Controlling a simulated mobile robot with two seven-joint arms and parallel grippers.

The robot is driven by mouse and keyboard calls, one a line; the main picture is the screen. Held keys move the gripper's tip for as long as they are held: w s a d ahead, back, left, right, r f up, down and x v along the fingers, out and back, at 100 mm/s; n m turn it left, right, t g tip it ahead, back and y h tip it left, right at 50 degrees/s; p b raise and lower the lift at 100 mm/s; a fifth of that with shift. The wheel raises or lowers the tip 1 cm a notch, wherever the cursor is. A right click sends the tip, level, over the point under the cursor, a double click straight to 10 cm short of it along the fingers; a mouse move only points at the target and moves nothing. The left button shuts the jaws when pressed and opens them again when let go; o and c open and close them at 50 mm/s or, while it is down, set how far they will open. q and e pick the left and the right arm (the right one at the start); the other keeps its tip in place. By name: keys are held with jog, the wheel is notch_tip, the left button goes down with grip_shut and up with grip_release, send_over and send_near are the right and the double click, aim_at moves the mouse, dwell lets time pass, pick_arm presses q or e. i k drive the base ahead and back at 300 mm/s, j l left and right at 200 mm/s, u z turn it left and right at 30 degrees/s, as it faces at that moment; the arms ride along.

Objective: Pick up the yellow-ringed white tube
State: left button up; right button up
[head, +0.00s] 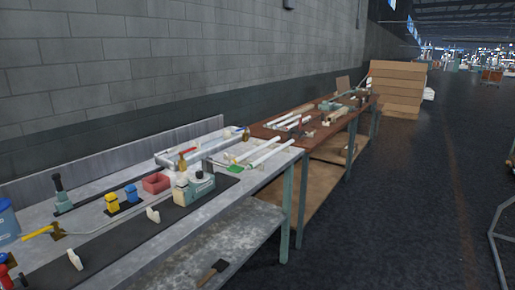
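Several long white tubes lie at the far right end of the near grey workbench (225,168). One white tube (268,155) lies near the bench's right edge, and another white tube (219,146) lies farther back. A small yellowish spot (246,135) shows near the tubes, but it is too small to tell whether it is a ring on one of them. I cannot tell which tube is the yellow-ringed one. Neither of my grippers is in view.
A teal and cream device (195,189), a red box (156,183), and yellow (112,203) and blue (131,194) items stand on the bench. A brown bench (258,131) with more white pieces continues behind. Cardboard boxes (397,85) stand beyond. Dark floor (410,200) at right is open.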

aim_at(240, 159)
jog(key=i+l+u, duration=0.1)
jog(key=i+l, duration=0.35)
jog(key=l, duration=0.2)
jog(key=i+l+u, duration=0.15)
jog(key=l, duration=0.2)
jog(key=i, duration=0.05)
